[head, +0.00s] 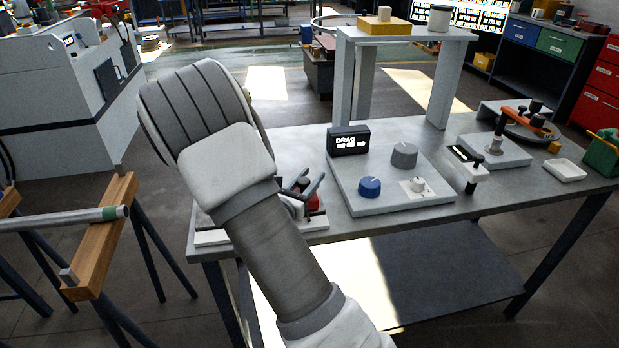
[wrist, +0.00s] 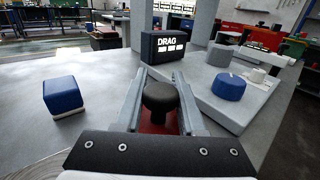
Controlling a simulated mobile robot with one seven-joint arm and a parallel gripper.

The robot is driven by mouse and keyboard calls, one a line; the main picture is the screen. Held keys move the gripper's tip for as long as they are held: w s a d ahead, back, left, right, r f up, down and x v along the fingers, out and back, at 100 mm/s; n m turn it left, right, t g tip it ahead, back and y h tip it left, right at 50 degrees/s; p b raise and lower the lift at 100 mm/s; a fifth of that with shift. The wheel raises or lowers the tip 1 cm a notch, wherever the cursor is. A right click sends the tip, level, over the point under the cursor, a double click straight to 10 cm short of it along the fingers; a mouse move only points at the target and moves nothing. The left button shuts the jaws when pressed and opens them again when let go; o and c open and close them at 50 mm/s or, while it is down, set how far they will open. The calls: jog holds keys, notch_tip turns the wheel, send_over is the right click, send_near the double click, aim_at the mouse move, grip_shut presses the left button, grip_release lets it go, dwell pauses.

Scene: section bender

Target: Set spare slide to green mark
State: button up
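A black round knob (wrist: 160,98) stands on a red base (wrist: 156,128) in the wrist view, with the two fingers of my gripper (wrist: 161,74) on either side of it. The knob nearly fills the gap; whether the fingers press on it I cannot tell. In the head view my gripper (head: 306,188) is low over a red and white fixture (head: 313,207) at the table's left end, partly hidden by my wrist. Another black-knobbed fixture (head: 473,168) stands right of the control panel. I cannot make out a green mark on either fixture.
A grey control panel (head: 364,203) carries a DRAG display (head: 348,141), a blue knob (head: 370,187) and a grey knob (head: 404,155). A blue block (wrist: 63,96) sits left of my fingers. A raised white shelf (head: 400,35) stands behind. A white tray (head: 565,170) lies right.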

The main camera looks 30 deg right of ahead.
grip_shut()
dwell(1.0)
